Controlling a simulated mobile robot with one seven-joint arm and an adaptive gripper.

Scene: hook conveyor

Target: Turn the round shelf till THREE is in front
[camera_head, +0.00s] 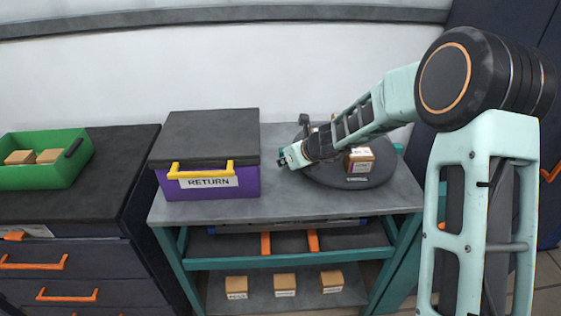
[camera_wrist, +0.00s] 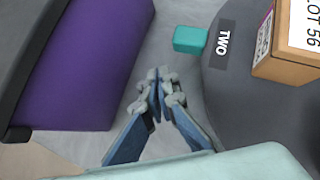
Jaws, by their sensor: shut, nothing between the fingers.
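The round shelf (camera_head: 376,181) is a dark grey disc on the right part of the grey table, partly hidden behind my arm. In the wrist view the shelf (camera_wrist: 225,100) fills the right side, with a TWO label (camera_wrist: 223,43) on its edge. A cardboard box (camera_head: 361,160) stands on the shelf near its front; the wrist view shows a box (camera_wrist: 290,45) marked LOT 56. A small label on the shelf's front edge is too small to read in the head view. My gripper (camera_head: 283,161) is shut and empty, left of the shelf. It also shows in the wrist view (camera_wrist: 157,75).
A purple RETURN box (camera_head: 212,184) with a dark lid and yellow handle stands close left of my gripper. A teal block (camera_wrist: 190,39) sits at the shelf's edge. A green bin (camera_head: 75,170) is far left. Small boxes (camera_head: 285,285) stand on the lower shelf.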

